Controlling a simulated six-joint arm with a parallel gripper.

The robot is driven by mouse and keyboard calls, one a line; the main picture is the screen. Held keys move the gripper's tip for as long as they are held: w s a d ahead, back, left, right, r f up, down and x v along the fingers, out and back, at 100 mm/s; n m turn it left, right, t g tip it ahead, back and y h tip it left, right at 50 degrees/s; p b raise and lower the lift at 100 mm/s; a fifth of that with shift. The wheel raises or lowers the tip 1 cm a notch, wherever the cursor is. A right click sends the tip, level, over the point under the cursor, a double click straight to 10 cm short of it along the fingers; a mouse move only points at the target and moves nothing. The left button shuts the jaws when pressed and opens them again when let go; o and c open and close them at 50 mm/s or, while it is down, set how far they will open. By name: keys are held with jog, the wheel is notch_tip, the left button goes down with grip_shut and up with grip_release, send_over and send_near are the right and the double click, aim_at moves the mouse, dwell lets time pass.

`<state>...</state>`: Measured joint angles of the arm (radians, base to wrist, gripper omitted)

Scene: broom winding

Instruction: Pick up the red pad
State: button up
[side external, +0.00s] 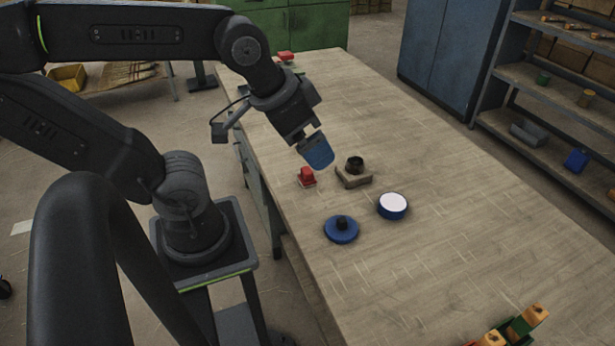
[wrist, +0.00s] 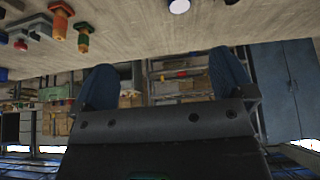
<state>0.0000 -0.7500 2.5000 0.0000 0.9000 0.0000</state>
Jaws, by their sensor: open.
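The red pad (side external: 307,175) sits on the table near its left edge in the side external view, a small red block with a paler base. My gripper (side external: 318,153), with blue fingers, is just above and slightly right of it in that picture, apart from it. In the wrist view the two blue fingers of my gripper (wrist: 165,80) are spread wide with nothing between them. I cannot make out the red pad in the wrist view.
A dark cup on a square block (side external: 353,178), a blue-rimmed white disc (side external: 392,206) and a blue lid with a dark knob (side external: 341,230) stand close by. Another red item (side external: 286,57) lies at the far end. The table's right side (side external: 470,220) is largely clear.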

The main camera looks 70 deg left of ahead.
jog(key=c, duration=0.8)
jog(key=n+g+y, duration=0.4)
jog(key=n+g, duration=0.2)
jog(key=n, duration=1.2)
send_near(307, 170)
jog(key=x, duration=0.4)
jog(key=shift+w+a, duration=0.15)
jog(key=shift+a, duration=0.05)
jog(key=shift+x, duration=3.05)
